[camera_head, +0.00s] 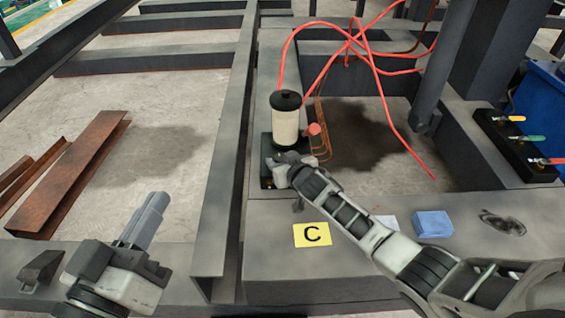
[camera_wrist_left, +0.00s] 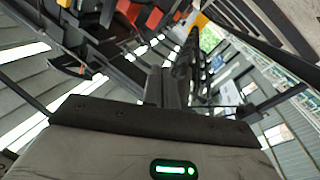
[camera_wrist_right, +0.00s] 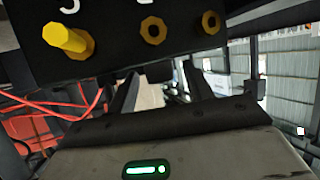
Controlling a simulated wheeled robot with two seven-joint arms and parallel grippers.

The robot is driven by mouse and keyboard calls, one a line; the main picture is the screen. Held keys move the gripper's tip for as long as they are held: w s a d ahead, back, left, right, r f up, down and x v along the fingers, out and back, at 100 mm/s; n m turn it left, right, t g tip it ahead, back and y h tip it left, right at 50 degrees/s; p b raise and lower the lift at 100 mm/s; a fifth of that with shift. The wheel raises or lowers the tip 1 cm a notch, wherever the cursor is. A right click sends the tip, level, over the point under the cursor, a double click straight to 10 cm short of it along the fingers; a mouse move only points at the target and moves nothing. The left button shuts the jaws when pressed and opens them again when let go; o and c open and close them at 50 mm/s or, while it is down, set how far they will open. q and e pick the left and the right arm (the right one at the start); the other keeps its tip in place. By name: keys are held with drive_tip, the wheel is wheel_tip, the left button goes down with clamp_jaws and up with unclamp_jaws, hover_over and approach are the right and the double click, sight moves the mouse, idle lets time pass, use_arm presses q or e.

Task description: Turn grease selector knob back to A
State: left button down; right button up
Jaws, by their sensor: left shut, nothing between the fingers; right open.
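A grease unit stands on the grey frame in the head view: a cream cylinder (camera_head: 286,127) with a black cap on a dark base (camera_head: 266,152). A small red round part (camera_head: 314,129) sticks out at its right; I cannot tell if it is the selector knob. My right gripper (camera_head: 281,164) is open at the front of the base and hides part of it. In the right wrist view a black block (camera_wrist_right: 110,60) shows a yellow peg (camera_wrist_right: 68,40) and two yellow-ringed holes, under partly cut white marks. My left gripper (camera_head: 157,199) is shut and empty, far left of the unit.
A yellow card marked C (camera_head: 311,234) lies on the front beam, with a blue block (camera_head: 433,223) to its right. Red hoses (camera_head: 375,70) loop behind the unit. A black block with coloured levers (camera_head: 515,140) stands at right. Rusty steel angles (camera_head: 75,170) lie at left.

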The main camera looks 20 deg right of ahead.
drive_tip(key=c, duration=1)
